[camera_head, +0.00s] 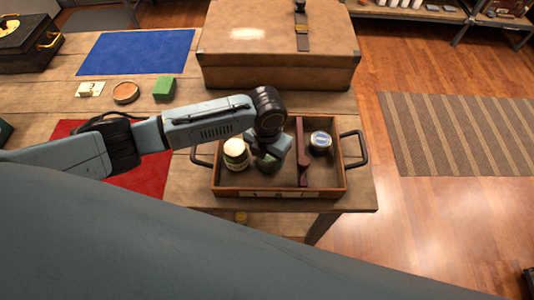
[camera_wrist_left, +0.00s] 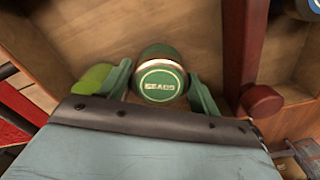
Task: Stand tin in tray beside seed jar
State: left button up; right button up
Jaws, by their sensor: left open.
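The wooden tray (camera_head: 340,181) stands on the table, split by a dark red divider (camera_head: 302,150). A jar with a cream lid (camera_head: 235,151), apparently the seed jar, stands in its left compartment. A green tin (camera_head: 268,168) is right of the jar, mostly hidden under my left gripper (camera_head: 269,157). In the left wrist view the tin (camera_wrist_left: 158,83) shows a round face lettered "BEADS". There my left gripper (camera_wrist_left: 160,88) is open, one finger on each side of the tin; contact is unclear. A yellow-green thing (camera_wrist_left: 92,78) shows beside the left finger. My right gripper is out of view.
A small jar with a pale lid (camera_head: 320,141) stands in the tray's right compartment. A brown suitcase (camera_head: 275,60) is close behind the tray. A green block (camera_head: 164,88), round dish (camera_head: 126,92), blue mat (camera_head: 135,51) and red mat (camera_head: 140,180) lie left.

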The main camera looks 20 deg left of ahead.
pick_arm(q)
notch_tip(320, 180, up, 12)
jog(key=p, duration=0.1)
jog(key=shift+r, duration=0.2)
jog(key=shift+s+f, duration=0.1)
dwell(0.6)
